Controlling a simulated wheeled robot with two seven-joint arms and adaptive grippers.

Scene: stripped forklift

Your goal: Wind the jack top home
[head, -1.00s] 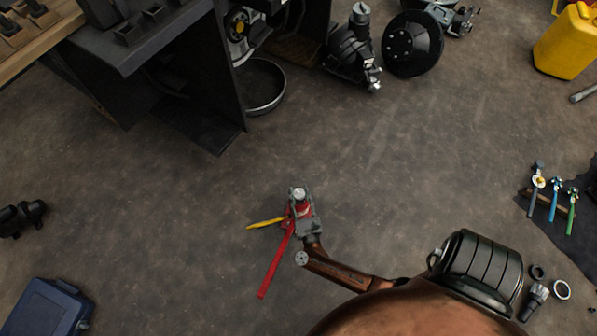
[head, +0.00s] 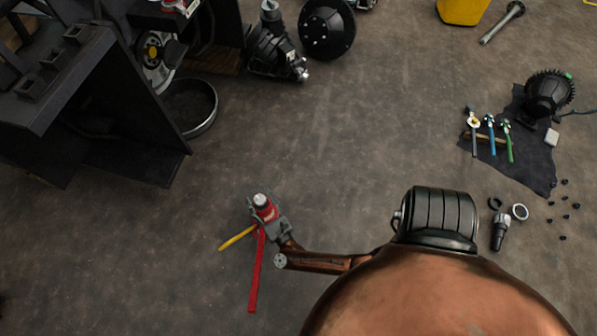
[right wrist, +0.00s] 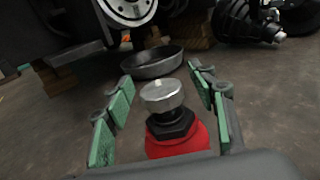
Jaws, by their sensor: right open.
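The red bottle jack (head: 267,212) stands on the floor in the head view, with a silver round top (head: 260,199). A long red handle (head: 255,272) and a yellow bar (head: 238,237) lie beside its foot. My right gripper (head: 265,204) is at the jack, its fingers either side of the top. In the right wrist view the silver jack top (right wrist: 162,96) sits above a black nut (right wrist: 171,125) and the red body (right wrist: 178,142). The green finger pads of my right gripper (right wrist: 160,103) stand apart from the top, with gaps on both sides. My left gripper is out of view.
The dark forklift body (head: 120,110) stands at the left, with a round black pan (head: 190,106) beside it. Black machine parts (head: 275,45) stand at the back. A dark mat (head: 525,150) with tools lies at the right. The floor around the jack is mostly clear.

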